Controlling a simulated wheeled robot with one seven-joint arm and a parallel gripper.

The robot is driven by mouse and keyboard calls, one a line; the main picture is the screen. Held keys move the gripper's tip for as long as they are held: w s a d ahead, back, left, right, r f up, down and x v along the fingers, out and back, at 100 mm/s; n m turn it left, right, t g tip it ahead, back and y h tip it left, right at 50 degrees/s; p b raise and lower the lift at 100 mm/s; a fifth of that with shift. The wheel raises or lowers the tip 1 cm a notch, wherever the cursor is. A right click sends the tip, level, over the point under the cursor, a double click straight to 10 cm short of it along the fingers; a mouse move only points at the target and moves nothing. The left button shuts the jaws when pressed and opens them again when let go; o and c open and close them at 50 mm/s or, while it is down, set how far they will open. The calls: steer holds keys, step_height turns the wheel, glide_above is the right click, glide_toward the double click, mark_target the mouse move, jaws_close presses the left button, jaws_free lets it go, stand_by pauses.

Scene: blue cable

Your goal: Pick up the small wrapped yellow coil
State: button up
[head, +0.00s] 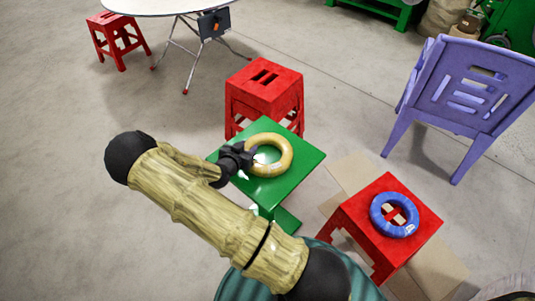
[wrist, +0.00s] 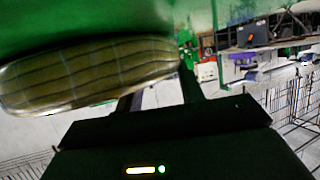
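The yellow coil (head: 283,152) is a wrapped ring with a pale label, lying on the small green table (head: 302,158). My gripper (head: 252,158) is at the coil's left side in the head view, at about the height of the coil. In the wrist view the coil (wrist: 90,75) is large and close, at the upper left, with dark wrap lines. My gripper's fingers (wrist: 158,92) are apart there. The coil hides the tip of the left finger, and its right end is beside the right finger. Whether the fingers touch it is unclear.
A red stool (head: 264,88) stands just behind the green table. Another red stool (head: 365,232) at the right bears a blue coil (head: 378,218). A purple chair (head: 455,85) is at the right. A round white table (head: 165,6) stands at the back.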

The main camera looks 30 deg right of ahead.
jaws_close()
step_height(320, 180, up, 10)
steer(key=p, duration=0.1)
stand_by(0.5)
steer(key=shift+a, duration=0.1)
stand_by(0.4)
